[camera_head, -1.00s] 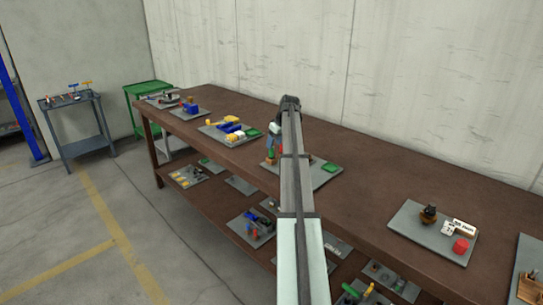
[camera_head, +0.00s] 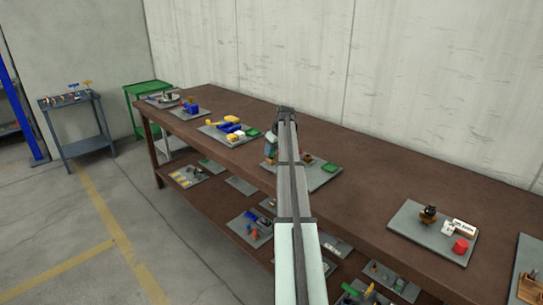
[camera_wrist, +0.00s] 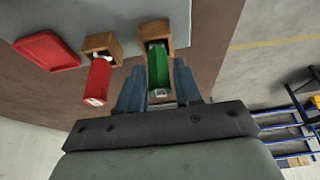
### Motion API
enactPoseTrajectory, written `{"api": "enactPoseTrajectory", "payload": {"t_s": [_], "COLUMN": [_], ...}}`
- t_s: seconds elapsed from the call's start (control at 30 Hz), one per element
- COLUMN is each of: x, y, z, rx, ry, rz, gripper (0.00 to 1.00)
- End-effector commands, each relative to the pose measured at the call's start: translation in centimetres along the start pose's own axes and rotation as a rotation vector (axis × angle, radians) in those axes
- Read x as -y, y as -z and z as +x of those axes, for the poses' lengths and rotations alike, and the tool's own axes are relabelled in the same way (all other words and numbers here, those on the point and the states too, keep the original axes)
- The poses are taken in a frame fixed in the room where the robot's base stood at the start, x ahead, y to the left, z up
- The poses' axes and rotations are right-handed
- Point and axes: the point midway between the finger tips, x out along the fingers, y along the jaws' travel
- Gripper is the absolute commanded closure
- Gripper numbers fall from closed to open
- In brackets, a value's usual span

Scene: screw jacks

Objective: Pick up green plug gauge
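The green plug gauge (camera_wrist: 159,71) sits in a wooden block (camera_wrist: 143,38) in the wrist view, its handle end toward the camera. My gripper (camera_wrist: 159,66) has one blue finger on each side of the handle. The fingers look open, with the handle between them; contact is not clear. In the head view my gripper (camera_head: 271,143) is at the plate on the long bench, and my arm hides much of this spot.
A red gauge (camera_wrist: 97,80) in its own wooden block (camera_wrist: 102,45) stands close on the left, with a red tray (camera_wrist: 46,51) beyond it. The brown bench (camera_head: 365,185) holds other plates, including one with a red cylinder (camera_head: 461,246) at the right.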

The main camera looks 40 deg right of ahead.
Motion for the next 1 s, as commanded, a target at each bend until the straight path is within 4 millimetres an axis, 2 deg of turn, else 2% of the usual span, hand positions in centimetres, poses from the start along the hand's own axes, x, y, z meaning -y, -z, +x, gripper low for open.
{"api": "enactPoseTrajectory", "payload": {"t_s": [0.03,0.33,0.77,1.0], "x": [0.0,0.0,0.0,-0.1], "y": [0.0,0.0,0.2,1.7], "z": [0.0,0.0,-0.5,-3.8], "rx": [0.0,0.0,-0.001,-0.002], "ry": [0.0,0.0,-0.001,-0.001], "rz": [0.0,0.0,0.0,0.0], "gripper": [0.71,1.0,1.0,1.0]}}
